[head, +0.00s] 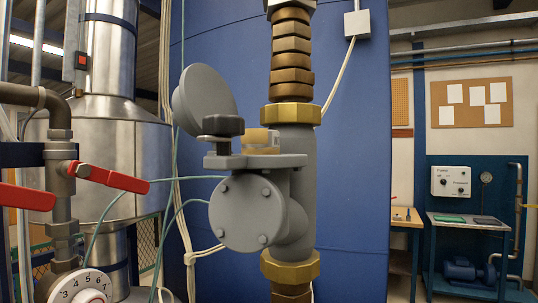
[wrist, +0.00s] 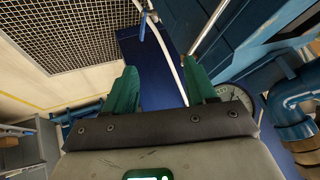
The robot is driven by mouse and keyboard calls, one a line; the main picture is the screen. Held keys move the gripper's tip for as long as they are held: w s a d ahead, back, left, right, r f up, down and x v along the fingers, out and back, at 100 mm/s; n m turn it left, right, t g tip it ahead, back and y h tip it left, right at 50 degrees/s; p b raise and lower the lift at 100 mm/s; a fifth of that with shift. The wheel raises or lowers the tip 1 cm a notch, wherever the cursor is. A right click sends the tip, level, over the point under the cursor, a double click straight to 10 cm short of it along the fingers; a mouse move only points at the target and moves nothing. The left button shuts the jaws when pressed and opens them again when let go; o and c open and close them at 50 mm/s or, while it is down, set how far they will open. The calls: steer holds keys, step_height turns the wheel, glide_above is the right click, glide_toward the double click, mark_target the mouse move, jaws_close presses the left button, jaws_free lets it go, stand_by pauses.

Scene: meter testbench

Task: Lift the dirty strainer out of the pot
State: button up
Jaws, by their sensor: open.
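In the head view a grey pot (head: 245,214) with a round bolted cover is built into the side of a vertical pipe. A grey round lid (head: 203,97) stands tilted open above its left side. A brass-coloured rim or cap (head: 260,138), apparently the strainer's top, shows in the pot's upper flange (head: 250,161). Its lower part is hidden. A black knob (head: 222,125) stands on the flange to its left. My gripper (wrist: 161,88) shows only in the wrist view, its green fingers apart and nothing held between them. The strainer is not recognisable there.
Red-handled valves (head: 110,177) and a numbered dial (head: 85,287) are close on the left. Thin green hoses and pale cables hang behind the pot, before a blue tank (head: 365,180). A workbench (head: 465,222) stands far right. The wrist view shows a grating (wrist: 70,30) and blue pipes (wrist: 293,110).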

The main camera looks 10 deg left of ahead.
mark_target(276, 137)
steer(key=w+a+r+n+t+y, duration=0.15)
steer(key=w+r, duration=0.25)
steer(key=r, duration=0.6)
steer(key=w+a+r+n+t+y+p, duration=0.1)
steer(key=w+a+r+t+y, duration=0.2)
steer(key=r, duration=0.8)
steer(key=w+a+r+n+t+y, duration=0.15)
steer(key=w+r, duration=0.35)
steer(key=r, duration=0.5)
steer(key=s+a+r+n+g+y+p, duration=0.1)
steer(key=s+a+r+n+y, duration=0.2)
steer(key=r, duration=0.6)
steer(key=s+a+r+n+g+y+p, duration=0.1)
steer(key=s+a+r+n+g, duration=0.2)
steer(key=r, duration=0.6)
steer(key=s+a+r+n+y, duration=0.25)
steer(key=a+r, duration=0.25)
steer(key=r, duration=0.3)
steer(key=x, duration=0.2)
steer(key=p+x, duration=0.1)
steer(key=x, duration=0.1)
steer(key=shift+s+a+r, duration=0.1)
steer(key=shift+s+a, duration=0.1)
steer(key=shift+a, duration=0.25)
steer(key=shift+p+x, duration=1)
steer(key=shift+x, duration=1.55)
steer(key=shift+c, duration=0.5)
steer(key=shift+s, duration=0.1)
steer(key=c, duration=0.7)
